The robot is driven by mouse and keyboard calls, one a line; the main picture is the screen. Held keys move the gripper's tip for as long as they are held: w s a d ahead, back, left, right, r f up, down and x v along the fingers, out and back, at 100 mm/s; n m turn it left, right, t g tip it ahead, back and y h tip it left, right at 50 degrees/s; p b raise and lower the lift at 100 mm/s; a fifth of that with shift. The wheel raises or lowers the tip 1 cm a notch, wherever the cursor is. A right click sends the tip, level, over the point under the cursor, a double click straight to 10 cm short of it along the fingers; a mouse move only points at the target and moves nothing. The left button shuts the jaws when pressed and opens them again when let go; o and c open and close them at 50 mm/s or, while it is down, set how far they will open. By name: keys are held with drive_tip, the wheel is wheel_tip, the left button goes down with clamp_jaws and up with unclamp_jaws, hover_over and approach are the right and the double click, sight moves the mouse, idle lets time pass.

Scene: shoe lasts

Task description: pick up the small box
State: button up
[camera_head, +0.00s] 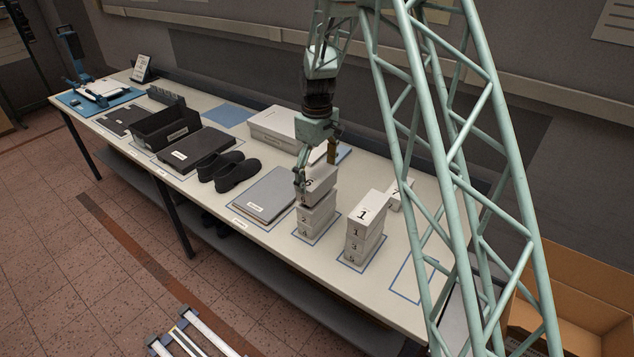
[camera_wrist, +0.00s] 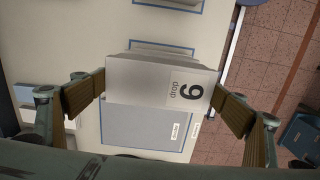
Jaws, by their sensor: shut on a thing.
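A small white box (camera_head: 318,186) is at the top of the left stack of small boxes in the head view. Its top carries a black numeral that looks like a 6. In the wrist view the box (camera_wrist: 150,82) shows its numeral and the word "drop". My gripper (camera_head: 317,168) is shut on this box from above. In the wrist view its brown finger pads press on two opposite sides. Below it is a box marked 2 (camera_head: 316,219). I cannot tell whether the held box touches the one below.
A second stack, topped by a box marked 1 (camera_head: 368,207), stands close to the right. A box marked 7 (camera_head: 399,192) is behind it. A grey flat folder (camera_head: 263,196) and black shoes (camera_head: 236,174) lie to the left. A blue outlined square (camera_head: 413,282) at right is empty.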

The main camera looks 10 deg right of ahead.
sight(317, 175)
drive_tip(key=shift+r+b, duration=0.35)
drive_tip(key=shift+r, duration=3.25)
drive_tip(key=shift+f, duration=0.15)
